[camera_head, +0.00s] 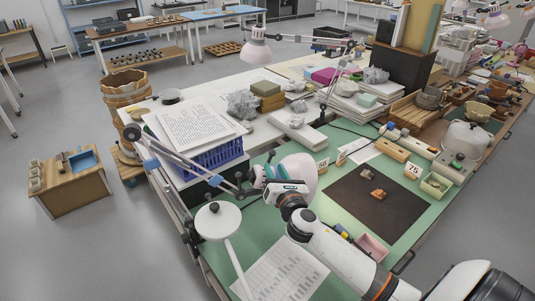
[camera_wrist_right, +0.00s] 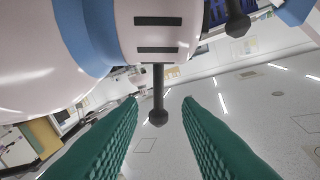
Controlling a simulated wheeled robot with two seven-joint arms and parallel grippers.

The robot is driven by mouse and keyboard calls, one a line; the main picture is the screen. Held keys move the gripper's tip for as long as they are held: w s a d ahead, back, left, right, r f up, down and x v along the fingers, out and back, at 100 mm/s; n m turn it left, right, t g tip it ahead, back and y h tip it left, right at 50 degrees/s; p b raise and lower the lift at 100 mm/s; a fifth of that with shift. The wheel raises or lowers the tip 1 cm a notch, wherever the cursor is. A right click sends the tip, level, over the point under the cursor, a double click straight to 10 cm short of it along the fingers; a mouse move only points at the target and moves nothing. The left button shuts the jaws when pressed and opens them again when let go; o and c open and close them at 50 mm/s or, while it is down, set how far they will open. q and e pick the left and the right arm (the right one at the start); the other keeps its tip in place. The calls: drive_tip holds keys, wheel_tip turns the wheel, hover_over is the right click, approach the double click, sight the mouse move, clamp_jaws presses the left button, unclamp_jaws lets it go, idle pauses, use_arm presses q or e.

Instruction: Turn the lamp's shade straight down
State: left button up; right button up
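The lamp's pale pink-white shade (camera_head: 302,172) hangs over the green-topped bench, partly hidden behind my right gripper. Its open side is hidden, so I cannot tell exactly where it points. In the right wrist view the shade (camera_wrist_right: 35,65) fills the upper left, with a blue band and a slotted housing (camera_wrist_right: 155,35). A short black handle with a ball end (camera_wrist_right: 157,95) sticks out from the housing. My right gripper (camera_wrist_right: 160,112) is open, its green ridged fingers on either side of the handle with gaps. It also shows in the head view (camera_head: 264,178). My left gripper is not in view.
The lamp's jointed arm (camera_head: 185,162) crosses from the left past a blue crate (camera_head: 215,158). A white disc on a rod (camera_head: 218,221) stands near the front. A dark mat (camera_head: 400,210) holds brown sherds (camera_head: 378,194). A pink tray (camera_head: 372,247) lies by my right arm.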

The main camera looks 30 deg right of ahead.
drive_tip(key=x, duration=0.4)
drive_tip(key=shift+w+f, duration=0.15)
drive_tip(key=shift+w, duration=0.15)
drive_tip(key=x, duration=0.2)
drive_tip(key=shift+w+d, duration=0.1)
drive_tip(key=shift+w, duration=0.3)
drive_tip(key=shift+w+d+f, duration=0.1)
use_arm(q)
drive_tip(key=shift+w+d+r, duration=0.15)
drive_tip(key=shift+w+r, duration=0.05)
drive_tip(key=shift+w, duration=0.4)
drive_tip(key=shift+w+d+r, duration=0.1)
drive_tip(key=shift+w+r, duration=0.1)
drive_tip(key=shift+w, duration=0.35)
use_arm(e)
clamp_jaws()
